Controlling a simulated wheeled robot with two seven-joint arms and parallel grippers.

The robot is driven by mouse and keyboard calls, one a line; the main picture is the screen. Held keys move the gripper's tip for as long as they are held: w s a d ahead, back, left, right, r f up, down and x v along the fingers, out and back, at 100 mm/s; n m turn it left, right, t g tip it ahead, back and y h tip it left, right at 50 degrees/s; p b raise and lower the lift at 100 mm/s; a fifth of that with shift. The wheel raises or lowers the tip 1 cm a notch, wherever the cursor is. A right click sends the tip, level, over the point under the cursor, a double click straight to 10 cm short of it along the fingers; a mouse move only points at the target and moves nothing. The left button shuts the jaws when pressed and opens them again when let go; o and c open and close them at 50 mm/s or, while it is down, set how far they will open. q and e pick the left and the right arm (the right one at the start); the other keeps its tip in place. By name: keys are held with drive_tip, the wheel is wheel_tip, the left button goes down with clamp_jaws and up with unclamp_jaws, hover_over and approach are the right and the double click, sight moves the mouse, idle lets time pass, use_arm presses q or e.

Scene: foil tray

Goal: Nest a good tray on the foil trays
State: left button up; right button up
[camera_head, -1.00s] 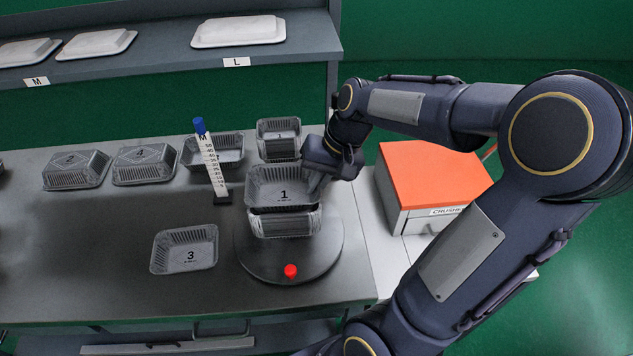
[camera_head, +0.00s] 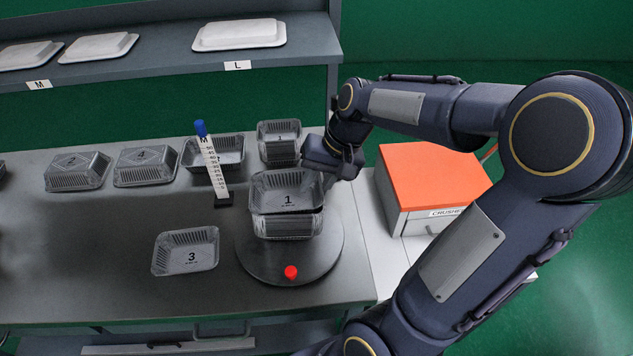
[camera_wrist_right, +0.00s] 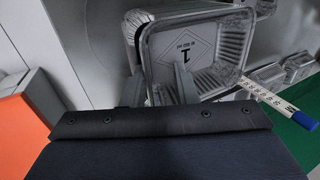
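A foil tray marked 1 (camera_head: 270,203) sits on top of the stacked foil trays (camera_head: 288,229) on a round dark plate (camera_head: 255,262). It stands a little proud of the stack and looks slightly tilted. My right gripper (camera_head: 326,181) is at this tray's right side. In the wrist view the tray (camera_wrist_right: 215,75) lies beyond the fingers (camera_wrist_right: 160,88), which stand apart on either side of its near wall; they look open. My left gripper is not in view. Tray 3 (camera_head: 186,263) lies alone on the bench, left of the plate.
Upturned trays 2 (camera_head: 77,180) and 4 (camera_head: 146,177), more trays (camera_head: 279,150) and a height gauge (camera_head: 213,168) stand behind. An orange-topped crusher box (camera_head: 430,175) stands right. The bench's front left is clear.

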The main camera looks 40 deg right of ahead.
drive_tip(key=shift+s, duration=0.1)
drive_tip(key=v, duration=0.8)
drive_tip(key=shift+f, duration=0.1)
idle(0.3)
drive_tip(key=s+a+f+n+t, duration=0.3)
drive_tip(key=s+a+f+n, duration=0.2)
drive_tip(key=s+a, duration=0.6)
drive_tip(key=shift+s+a, duration=0.2)
drive_tip(key=shift+a, duration=0.4)
